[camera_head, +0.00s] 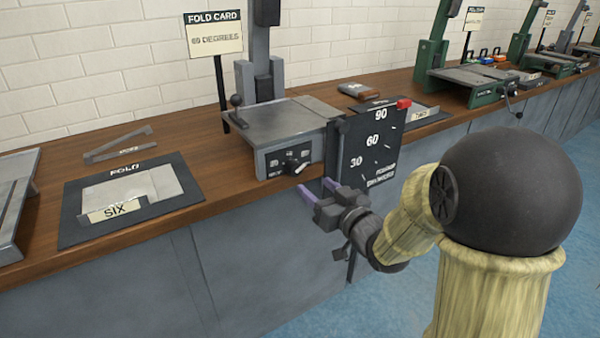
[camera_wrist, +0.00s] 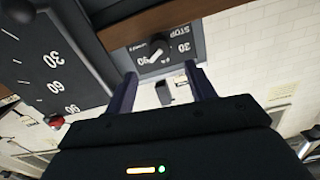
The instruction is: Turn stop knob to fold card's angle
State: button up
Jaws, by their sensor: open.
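The fold card (camera_head: 213,33) stands on a post behind the folding machine; it reads "DEGREES", but its number is too small to read surely. The stop knob (camera_head: 294,165) is on the machine's front panel, dark with a white pointer. In the wrist view the knob (camera_wrist: 155,58) sits beyond the fingers, among marks including 30, 90 and "STOP". My gripper (camera_head: 317,190) is open, in front of and below the panel. Its two fingers (camera_wrist: 163,80) point toward the panel, apart from the knob. A small dark block (camera_wrist: 165,92) shows between them.
A dark angle plate (camera_head: 372,148) marked 30, 60, 90 juts out right of the knob, with a red piece (camera_head: 403,104) at its top. A "FOLD" mat (camera_head: 75,215) lies left on the wooden bench. Green machines (camera_head: 465,82) stand further right.

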aim_at(297, 170)
jog(key=b+x, duration=0.1)
jog(key=x, duration=0.7)
jog(key=shift+c, duration=0.2)
jog(key=c, duration=0.9)
